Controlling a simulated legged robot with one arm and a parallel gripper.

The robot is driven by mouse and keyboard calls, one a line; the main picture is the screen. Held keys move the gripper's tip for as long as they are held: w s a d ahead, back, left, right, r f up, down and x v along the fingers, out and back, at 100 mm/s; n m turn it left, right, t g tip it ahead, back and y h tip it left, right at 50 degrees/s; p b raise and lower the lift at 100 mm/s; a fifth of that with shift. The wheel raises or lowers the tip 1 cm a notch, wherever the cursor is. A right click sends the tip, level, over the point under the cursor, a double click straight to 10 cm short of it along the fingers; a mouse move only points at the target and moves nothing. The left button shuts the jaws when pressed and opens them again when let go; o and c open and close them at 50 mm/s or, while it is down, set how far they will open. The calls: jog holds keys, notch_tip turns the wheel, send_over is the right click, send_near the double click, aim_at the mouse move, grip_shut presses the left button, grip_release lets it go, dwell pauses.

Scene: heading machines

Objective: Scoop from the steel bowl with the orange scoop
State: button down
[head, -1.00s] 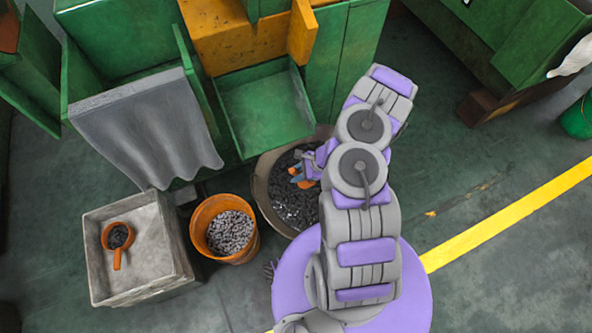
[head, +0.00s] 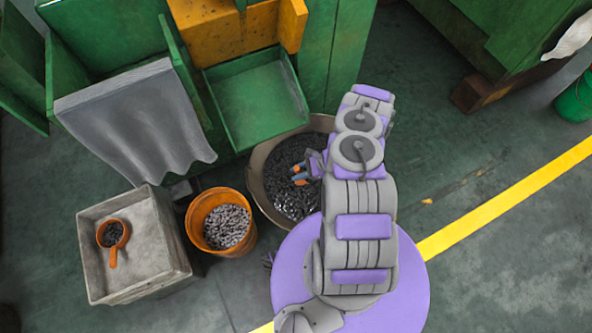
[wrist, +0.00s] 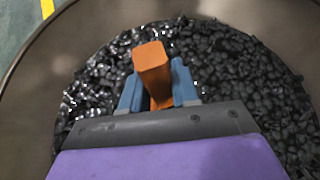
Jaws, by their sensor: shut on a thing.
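The steel bowl (head: 257,185) is large and round and holds many small dark metal pieces. It stands on the floor below the green machine, and its wide rim (wrist: 28,95) fills the edges of the wrist view. My gripper (head: 299,174) is over the bowl's inside, its blue fingers shut on the orange scoop (wrist: 151,65). In the wrist view the scoop's orange handle stands between the fingers (wrist: 157,88). The scoop's cup is hidden, so I cannot tell whether it is in the pieces.
A grey square bin (head: 160,225) at left holds a second orange scoop (head: 112,255) with dark pieces. An orange bucket (head: 192,225) of grey pieces stands between bin and bowl. A green tray (head: 255,100) juts above the bowl. Open floor lies right.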

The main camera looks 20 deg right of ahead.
aim_at(297, 167)
jog(key=shift+d+f+h, duration=0.55)
jog(key=shift+d+h, duration=0.05)
jog(key=shift+h, duration=0.5)
jog(key=shift+a+f+n+g+h, duration=0.2)
jog(key=shift+a+f+h, duration=0.2)
jog(key=shift+h, duration=0.55)
jog(key=shift+a+f+n+g+h, duration=0.1)
jog(key=shift+a+f+g+h, duration=0.2)
jog(key=shift+h, duration=1.15)
jog(key=r+p, duration=0.1)
jog(key=r, duration=0.1)
jog(key=r+p, duration=0.2)
jog(key=a+r+p, duration=0.1)
jog(key=r, duration=0.1)
jog(key=shift+w+r, duration=0.15)
notch_tip(297, 167, up, 8)
jog(key=a+h+p, duration=0.1)
jog(key=p, duration=1.1)
